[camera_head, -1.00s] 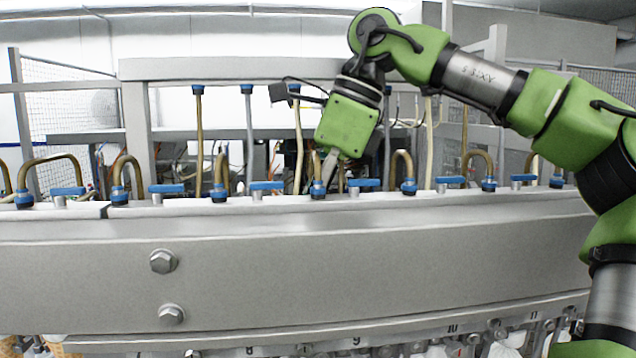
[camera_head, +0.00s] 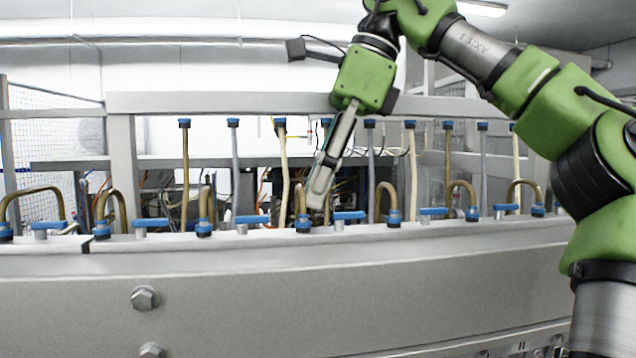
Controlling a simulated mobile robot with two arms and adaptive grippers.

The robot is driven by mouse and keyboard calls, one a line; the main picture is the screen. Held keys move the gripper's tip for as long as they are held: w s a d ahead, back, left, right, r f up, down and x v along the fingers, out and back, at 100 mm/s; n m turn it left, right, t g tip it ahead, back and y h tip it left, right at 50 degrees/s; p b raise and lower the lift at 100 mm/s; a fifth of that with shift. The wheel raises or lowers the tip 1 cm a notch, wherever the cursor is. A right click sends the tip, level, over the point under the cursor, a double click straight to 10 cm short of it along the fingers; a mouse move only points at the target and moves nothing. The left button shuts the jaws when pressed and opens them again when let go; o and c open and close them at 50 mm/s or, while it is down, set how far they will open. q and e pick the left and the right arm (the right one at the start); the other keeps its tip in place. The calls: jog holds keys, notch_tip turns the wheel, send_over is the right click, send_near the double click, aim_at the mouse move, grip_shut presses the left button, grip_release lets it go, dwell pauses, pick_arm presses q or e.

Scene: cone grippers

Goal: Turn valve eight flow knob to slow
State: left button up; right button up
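Several blue flow knobs sit in a row along the top of the metal rail (camera_head: 330,280). One knob (camera_head: 252,219) is left of the picture's middle, and another knob (camera_head: 348,215) is right of it. Both handles lie roughly along the rail. No number labels are readable now, so I cannot confirm which is valve eight. My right gripper (camera_head: 319,190) points down between these two knobs, above and behind the rail. It is seen edge-on, so its finger gap is hidden. It appears to touch no knob. My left gripper is not in view.
Bent brass pipes with blue collars (camera_head: 303,223) stand between the knobs. Thin hanging tubes (camera_head: 284,160) come down behind the rail from a grey crossbar (camera_head: 220,102). The space in front of the rail is clear.

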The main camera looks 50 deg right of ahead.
jog(key=w+f+n, duration=0.1)
jog(key=f, duration=0.2)
jog(key=w+a+f+n+g+b, duration=0.1)
jog(key=f, duration=0.2)
jog(key=w+a+f+n+b, duration=0.1)
jog(key=f, duration=0.2)
jog(key=shift+w+a+f+n+y, duration=0.2)
jog(key=shift+f+n+y, duration=0.1)
jog(key=shift+y, duration=0.1)
jog(key=shift+x, duration=0.85)
grip_shut()
